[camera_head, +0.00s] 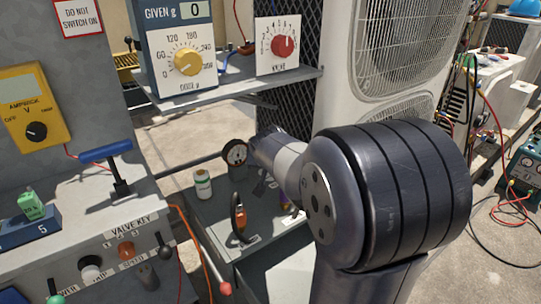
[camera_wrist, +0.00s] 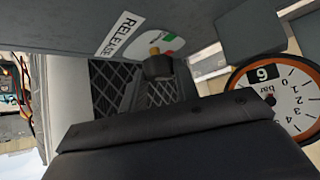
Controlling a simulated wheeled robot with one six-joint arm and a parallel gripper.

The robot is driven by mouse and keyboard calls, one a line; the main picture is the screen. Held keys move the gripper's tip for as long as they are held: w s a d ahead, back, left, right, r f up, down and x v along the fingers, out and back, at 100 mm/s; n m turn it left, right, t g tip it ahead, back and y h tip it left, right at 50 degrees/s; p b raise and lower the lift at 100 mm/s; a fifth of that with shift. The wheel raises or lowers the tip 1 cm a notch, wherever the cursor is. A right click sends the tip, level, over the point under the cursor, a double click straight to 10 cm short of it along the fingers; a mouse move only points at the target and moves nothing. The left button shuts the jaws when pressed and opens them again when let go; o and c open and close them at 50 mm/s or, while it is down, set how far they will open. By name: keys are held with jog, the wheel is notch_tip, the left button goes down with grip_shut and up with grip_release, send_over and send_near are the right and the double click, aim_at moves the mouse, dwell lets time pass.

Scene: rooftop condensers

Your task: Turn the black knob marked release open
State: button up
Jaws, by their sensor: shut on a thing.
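The black knob (camera_wrist: 158,67) sits on a short brass stem on a grey panel in the wrist view. The white RELEASE label (camera_wrist: 119,36) is left of it, and a round green, white and red dial plate lies behind the stem. My gripper's dark body (camera_wrist: 180,145) fills the bottom of the wrist view, close to the knob. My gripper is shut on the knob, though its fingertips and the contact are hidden. In the head view my arm's wrist covers the knob, and the gripper end is beside a round gauge (camera_head: 235,153).
The gauge also shows at the right of the wrist view (camera_wrist: 275,100). A grey shelf (camera_head: 240,85) with dial boxes stands above. A black lever (camera_head: 239,215) and a white bottle (camera_head: 203,184) stand on the bench below. A white condenser (camera_head: 385,95) is behind.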

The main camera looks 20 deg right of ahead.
jog(key=shift+s+r+n+y+p, duration=0.1)
jog(key=shift+n+y+p, duration=0.35)
jog(key=shift+p, duration=0.8)
jog(key=shift+f, duration=0.2)
jog(key=o, duration=1)
jog(key=shift+r, duration=0.1)
jog(key=shift+p+v, duration=1.7)
jog(key=shift+v, duration=3.7)
jog(key=shift+s, duration=0.1)
